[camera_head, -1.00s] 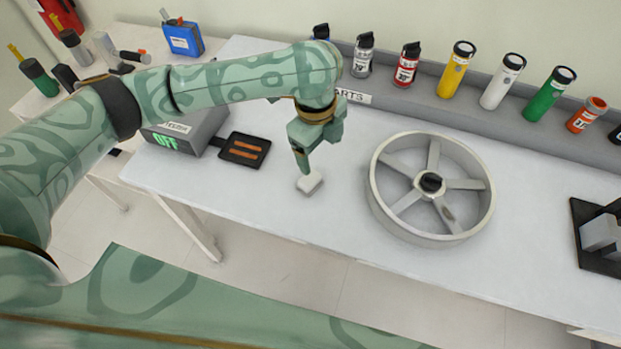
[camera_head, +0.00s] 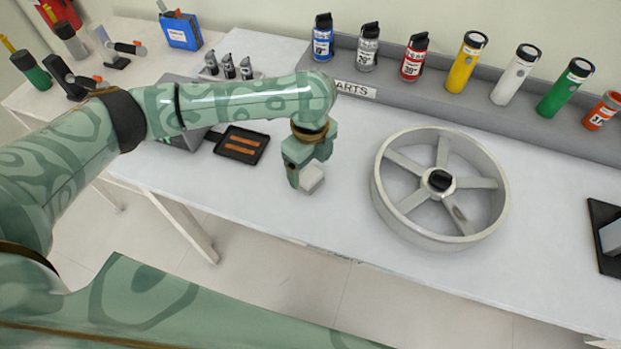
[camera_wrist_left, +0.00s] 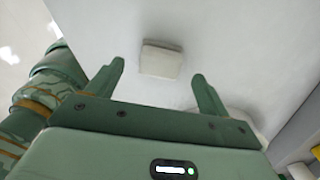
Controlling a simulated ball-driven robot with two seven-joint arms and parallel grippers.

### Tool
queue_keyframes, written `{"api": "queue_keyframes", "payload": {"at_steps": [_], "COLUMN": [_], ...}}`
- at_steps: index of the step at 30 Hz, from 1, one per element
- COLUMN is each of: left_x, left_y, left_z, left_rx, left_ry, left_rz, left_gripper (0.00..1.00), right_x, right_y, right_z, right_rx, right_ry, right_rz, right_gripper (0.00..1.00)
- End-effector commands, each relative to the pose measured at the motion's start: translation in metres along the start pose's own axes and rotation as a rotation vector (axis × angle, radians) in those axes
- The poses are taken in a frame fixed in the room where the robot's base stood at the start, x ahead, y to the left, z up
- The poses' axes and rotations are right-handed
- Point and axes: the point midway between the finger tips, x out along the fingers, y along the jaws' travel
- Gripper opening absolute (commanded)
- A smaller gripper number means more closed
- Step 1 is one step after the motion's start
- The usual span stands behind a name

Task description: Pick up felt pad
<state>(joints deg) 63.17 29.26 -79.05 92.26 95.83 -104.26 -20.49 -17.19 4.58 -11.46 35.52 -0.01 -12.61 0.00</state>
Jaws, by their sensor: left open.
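The felt pad (camera_head: 313,178) is a small off-white block lying on the pale table top. In the left wrist view the felt pad (camera_wrist_left: 162,60) lies just beyond the fingertips and between their lines. My left gripper (camera_head: 299,182) hangs above the table and partly covers the pad's left side in the head view. In the left wrist view my left gripper (camera_wrist_left: 158,70) has its two fingers spread wide with nothing between them. My right gripper is in neither view.
A large grey spoked wheel (camera_head: 384,205) lies to the right of the pad. A black tray (camera_head: 232,155) with orange strips is to the left. Several canisters (camera_head: 465,68) stand along the back ledge. The table's front edge is close; bare table lies between pad and wheel.

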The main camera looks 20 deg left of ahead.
Motion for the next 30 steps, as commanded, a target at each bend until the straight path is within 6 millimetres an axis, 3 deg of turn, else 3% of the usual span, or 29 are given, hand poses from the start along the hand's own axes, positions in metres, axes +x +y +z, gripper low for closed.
{"api": "queue_keyframes", "payload": {"at_steps": [1, 6, 13, 18, 21, 30], "left_x": [0.015, 0.040, 0.039, 0.039, 0.039, 0.033], "left_y": [0.001, 0.001, 0.000, 0.000, 0.000, 0.000], "left_z": [-0.003, -0.004, -0.004, -0.004, -0.004, -0.004], "left_rx": [0.000, 0.000, 0.001, 0.001, 0.001, 0.001], "left_ry": [0.003, 0.002, 0.000, 0.000, 0.000, -0.001], "left_rz": [0.005, 0.003, 0.000, 0.000, 0.000, -0.001], "left_gripper": [0.80, 0.80, 0.80, 0.33, 0.28, 0.28], "right_x": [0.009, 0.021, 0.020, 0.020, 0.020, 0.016], "right_y": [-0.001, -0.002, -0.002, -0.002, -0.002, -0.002], "right_z": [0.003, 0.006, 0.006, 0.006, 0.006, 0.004], "right_rx": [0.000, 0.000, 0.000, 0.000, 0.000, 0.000], "right_ry": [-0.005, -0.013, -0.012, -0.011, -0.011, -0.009], "right_rz": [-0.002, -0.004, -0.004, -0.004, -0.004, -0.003], "right_gripper": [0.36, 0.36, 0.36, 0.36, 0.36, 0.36]}}
